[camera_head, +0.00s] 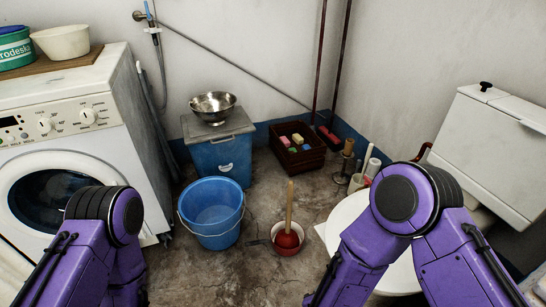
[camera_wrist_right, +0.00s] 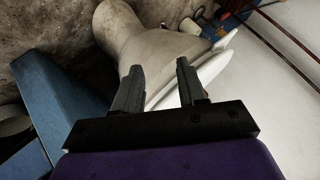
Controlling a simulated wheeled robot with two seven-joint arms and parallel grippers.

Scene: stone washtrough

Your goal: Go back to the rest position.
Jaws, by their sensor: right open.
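My right gripper (camera_wrist_right: 159,66) shows in the right wrist view. Its two dark fingers stand apart with nothing between them. Beyond the fingers is the pale toilet (camera_wrist_right: 150,50), seen at an odd tilt, apart from them as far as I can tell. In the head view both my purple arms come in from the bottom, bent, and neither gripper shows there. My left gripper is out of sight.
A washing machine (camera_head: 75,122) stands left and the white toilet (camera_head: 340,215) right. On the floor between are a blue bucket (camera_head: 212,238), a plunger (camera_head: 288,240), a lidded blue bin (camera_head: 222,160) and a dark crate (camera_head: 315,158). The middle foreground floor is bare.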

